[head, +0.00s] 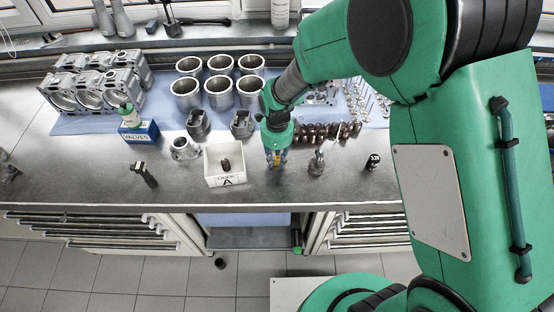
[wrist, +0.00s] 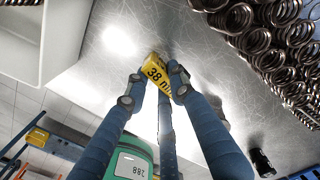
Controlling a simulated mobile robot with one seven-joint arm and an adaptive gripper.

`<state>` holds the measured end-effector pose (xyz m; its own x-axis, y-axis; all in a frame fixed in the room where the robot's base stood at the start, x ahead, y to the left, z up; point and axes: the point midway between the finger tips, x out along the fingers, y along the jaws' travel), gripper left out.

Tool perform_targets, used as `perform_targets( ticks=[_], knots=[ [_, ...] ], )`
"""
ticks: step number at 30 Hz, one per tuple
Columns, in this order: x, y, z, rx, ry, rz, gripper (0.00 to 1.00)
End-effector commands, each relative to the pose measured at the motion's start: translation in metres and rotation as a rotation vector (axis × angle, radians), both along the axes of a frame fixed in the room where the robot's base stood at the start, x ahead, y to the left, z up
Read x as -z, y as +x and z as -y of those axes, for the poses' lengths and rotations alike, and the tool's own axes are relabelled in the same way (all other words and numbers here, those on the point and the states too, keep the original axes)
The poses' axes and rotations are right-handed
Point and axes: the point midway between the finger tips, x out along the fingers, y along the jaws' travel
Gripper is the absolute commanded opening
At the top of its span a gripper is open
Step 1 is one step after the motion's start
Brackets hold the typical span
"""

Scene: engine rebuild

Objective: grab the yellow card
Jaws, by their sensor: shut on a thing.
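The yellow card (wrist: 157,72) has black print that reads "38" with more letters partly covered. In the wrist view it sits between the tips of my gripper (wrist: 155,82), whose blue fingers are shut on it. In the head view my gripper (head: 277,160) is low over the front part of the metal bench, just right of a white bin. A little yellow shows among the fingers there. I cannot tell whether the card still touches the bench.
The white bin (head: 212,174) holds a small dark part. Coil springs (wrist: 270,30) stand close behind and to the right. A small metal part (head: 317,162) and a black piece (head: 373,162) stand on the right. Cylinder liners (head: 220,92) stand at the back. The bench's front edge is near.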

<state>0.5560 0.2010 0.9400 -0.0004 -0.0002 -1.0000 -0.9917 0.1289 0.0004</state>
Motion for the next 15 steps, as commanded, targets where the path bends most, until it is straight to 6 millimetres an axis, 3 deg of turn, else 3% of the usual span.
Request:
perform_targets(
  ticks=[10, 15],
  knots=[
    [-0.035, 0.001, 0.0, 0.0, 0.002, 0.003, 0.01],
    [-0.037, -0.024, 0.009, 0.0, 0.0, 0.001, 0.01]
  ],
)
